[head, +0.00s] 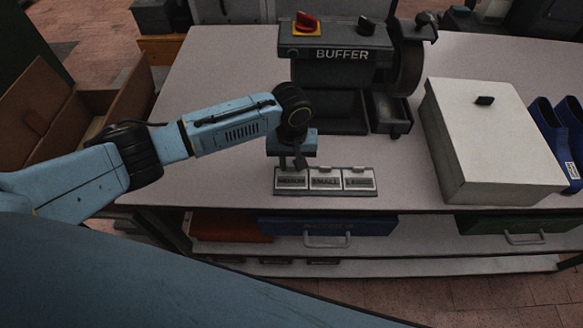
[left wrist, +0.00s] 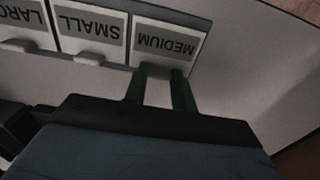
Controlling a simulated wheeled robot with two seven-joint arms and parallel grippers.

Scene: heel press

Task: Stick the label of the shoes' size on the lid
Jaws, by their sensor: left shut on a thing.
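A label holder (head: 325,192) near the table's front edge bears three white labels in a row: the MEDIUM label (head: 291,180), the SMALL label (head: 325,180) and the LARGE label (head: 359,180). My left gripper (head: 291,163) is shut on the tab of the MEDIUM label, which still lies in its slot. The left wrist view shows both fingers (left wrist: 158,76) on either side of that tab, below the MEDIUM label (left wrist: 166,44). A white box with a closed lid (head: 478,112) and dark knob stands at right. Blue shoes (head: 556,135) beside it carry a small white tag, too small to read.
A buffer machine (head: 340,65) with a wheel stands at the back behind the label holder. An open cardboard box (head: 45,110) is left of the table. Drawers (head: 325,226) sit on a shelf below. The table's left part is clear.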

